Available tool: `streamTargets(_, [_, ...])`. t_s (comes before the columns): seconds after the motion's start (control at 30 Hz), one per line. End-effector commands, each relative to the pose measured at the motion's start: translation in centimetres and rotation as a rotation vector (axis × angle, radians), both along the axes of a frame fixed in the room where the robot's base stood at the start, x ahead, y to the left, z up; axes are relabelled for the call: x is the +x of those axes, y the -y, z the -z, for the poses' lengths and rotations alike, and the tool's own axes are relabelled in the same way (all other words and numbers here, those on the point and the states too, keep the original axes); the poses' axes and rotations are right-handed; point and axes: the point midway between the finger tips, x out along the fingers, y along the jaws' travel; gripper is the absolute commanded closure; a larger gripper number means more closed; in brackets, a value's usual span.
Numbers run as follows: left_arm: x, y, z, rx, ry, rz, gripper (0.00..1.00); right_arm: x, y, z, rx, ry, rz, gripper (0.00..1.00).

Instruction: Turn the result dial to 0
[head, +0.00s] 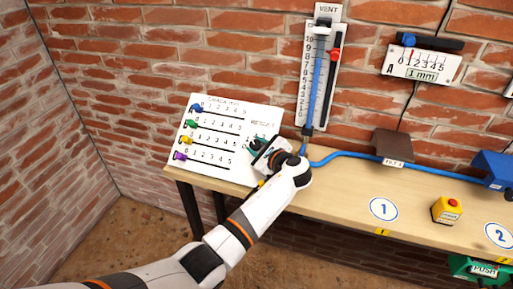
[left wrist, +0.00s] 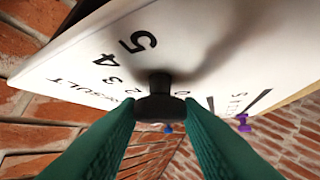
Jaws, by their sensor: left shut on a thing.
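The white board (head: 225,110) stands at the left end of the bench, with rows of numbers and the result dial at its right side. In the left wrist view the dial's black knob (left wrist: 160,97) sits between my green fingertips. Printed numbers, among them 5, 4, 3 and 2, and part of the word RESULT show on the board around it. My left gripper (head: 262,148) is at the board's right part, shut on the knob, and hides most of the dial in the head view. I cannot tell which number the dial points to. My right gripper is not in view.
Blue, green, yellow and purple pegs (head: 180,156) sit at the left of the board's rows. A blue hose (head: 345,154) runs along the wooden bench (head: 330,195). A yellow block with a red button (head: 447,209) stands farther right. A vent gauge (head: 319,70) is on the brick wall.

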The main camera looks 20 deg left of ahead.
Motion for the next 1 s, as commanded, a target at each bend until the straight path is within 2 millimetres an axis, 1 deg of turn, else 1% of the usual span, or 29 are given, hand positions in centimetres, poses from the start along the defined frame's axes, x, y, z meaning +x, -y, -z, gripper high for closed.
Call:
streamTargets(0.37, [0.4, 0.2, -0.1, -0.206, -0.008, -0.293, 0.9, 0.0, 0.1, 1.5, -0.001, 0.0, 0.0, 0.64])
streamTargets(0.6, [0.6, 0.1, -0.1, -0.324, -0.011, -0.465, 0.9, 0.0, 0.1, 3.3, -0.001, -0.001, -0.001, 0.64])
streamTargets(0.8, [0.7, 0.1, -0.2, -0.402, -0.014, -0.575, 0.9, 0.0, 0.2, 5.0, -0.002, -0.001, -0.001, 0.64])
streamTargets(1.0, [0.8, 0.0, -0.3, -0.452, -0.015, -0.648, 0.9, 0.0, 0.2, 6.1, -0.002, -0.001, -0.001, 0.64])
